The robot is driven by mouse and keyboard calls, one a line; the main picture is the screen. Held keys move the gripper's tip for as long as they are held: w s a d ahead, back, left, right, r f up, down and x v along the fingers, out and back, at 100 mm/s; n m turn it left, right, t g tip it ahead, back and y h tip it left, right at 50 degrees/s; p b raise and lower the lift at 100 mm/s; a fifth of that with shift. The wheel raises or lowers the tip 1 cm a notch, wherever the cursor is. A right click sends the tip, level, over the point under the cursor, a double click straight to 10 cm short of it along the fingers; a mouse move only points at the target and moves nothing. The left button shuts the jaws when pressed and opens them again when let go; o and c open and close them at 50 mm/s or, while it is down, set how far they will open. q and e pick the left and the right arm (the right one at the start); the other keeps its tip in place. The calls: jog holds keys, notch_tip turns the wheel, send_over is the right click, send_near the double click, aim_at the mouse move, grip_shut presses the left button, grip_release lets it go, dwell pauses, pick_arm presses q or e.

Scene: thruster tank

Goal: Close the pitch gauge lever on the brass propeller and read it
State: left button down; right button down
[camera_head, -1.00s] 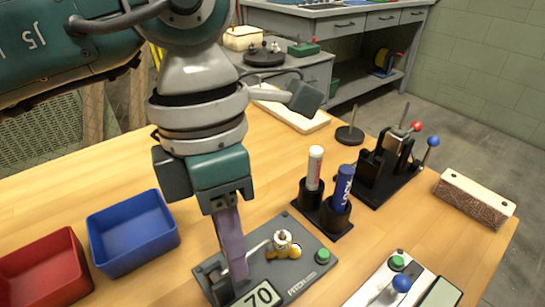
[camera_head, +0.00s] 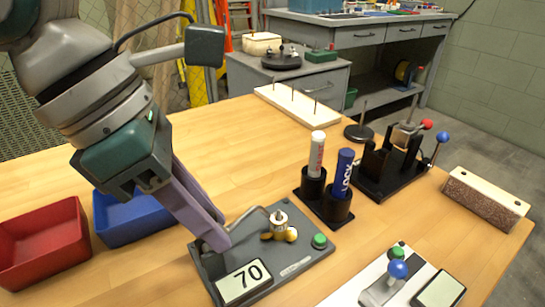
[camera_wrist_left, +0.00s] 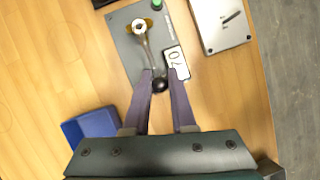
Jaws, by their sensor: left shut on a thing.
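The pitch gauge (camera_head: 305,257) is a dark grey plate on the table. The brass propeller (camera_head: 292,234) sits on it, and also shows in the left wrist view (camera_wrist_left: 128,29). A thin metal lever (camera_head: 243,217) runs from the propeller's hub to my left gripper (camera_head: 216,243). The gripper tilts down from the upper left. In the left wrist view its purple fingers (camera_wrist_left: 160,74) are shut on the lever's black knob (camera_wrist_left: 159,86). The display (camera_head: 243,281) reads 70. A green button (camera_head: 320,241) is at the plate's right. My right gripper is not in view.
A blue bin (camera_head: 130,222) and a red bin (camera_head: 42,245) stand left of the gauge. A holder with a white tube (camera_head: 316,155) and a blue bottle (camera_head: 343,172) stands behind it. A device with a blue knob (camera_head: 397,269) is at the front right.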

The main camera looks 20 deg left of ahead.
pick_arm(q)
jog(key=c, duration=0.7)
grip_release()
jog(key=shift+c, duration=0.2)
jog(key=shift+a+r, duration=0.1)
jog(key=p+v, duration=0.1)
jog(key=v, duration=0.9)
